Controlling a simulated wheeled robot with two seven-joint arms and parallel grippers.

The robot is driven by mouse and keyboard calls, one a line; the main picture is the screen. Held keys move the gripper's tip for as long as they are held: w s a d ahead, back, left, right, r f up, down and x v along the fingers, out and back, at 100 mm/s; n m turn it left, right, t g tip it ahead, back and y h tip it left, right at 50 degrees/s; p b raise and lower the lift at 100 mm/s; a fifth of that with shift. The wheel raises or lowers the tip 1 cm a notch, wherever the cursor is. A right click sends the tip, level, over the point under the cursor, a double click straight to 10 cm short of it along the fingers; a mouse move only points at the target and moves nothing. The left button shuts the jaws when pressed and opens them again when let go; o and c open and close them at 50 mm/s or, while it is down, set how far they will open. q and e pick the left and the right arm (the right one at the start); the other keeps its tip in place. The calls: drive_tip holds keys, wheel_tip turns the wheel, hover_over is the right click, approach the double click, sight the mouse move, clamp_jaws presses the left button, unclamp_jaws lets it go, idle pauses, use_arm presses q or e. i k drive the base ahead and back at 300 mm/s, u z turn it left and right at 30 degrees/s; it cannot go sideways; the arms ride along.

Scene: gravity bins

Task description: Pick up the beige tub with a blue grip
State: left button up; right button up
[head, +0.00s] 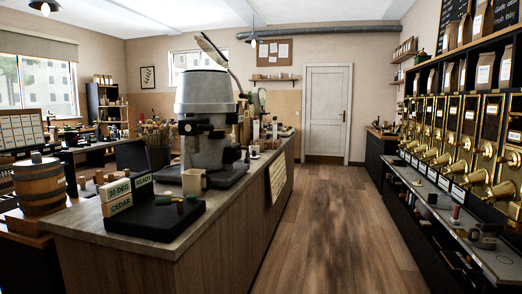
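A beige or cream cup-like vessel (194,182) stands on the near end of the long counter, just in front of the large grey machine. It is small in the head view, and I cannot make out a blue grip on it. I see no other vessel that clearly matches a beige tub with a blue grip. Neither of my grippers shows in the head view.
The counter (85,225) also bears a grey machine (207,105) and a black tray (155,220) with signs. A wooden barrel (40,184) stands left. Brass-spouted bins (440,130) line the right wall above a shelf with a dark mug (484,236). The aisle floor (335,225) is clear.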

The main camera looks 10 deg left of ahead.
sight(263, 147)
drive_tip(key=z, duration=0.25)
drive_tip(key=i, duration=2.1)
drive_tip(key=z, duration=0.3)
drive_tip(key=i, duration=2.8)
drive_tip(key=u, duration=0.2)
drive_tip(key=i, duration=2.7)
drive_tip(key=u, duration=1.25)
drive_tip(key=i, duration=1.5)
drive_tip(key=u, duration=1.45)
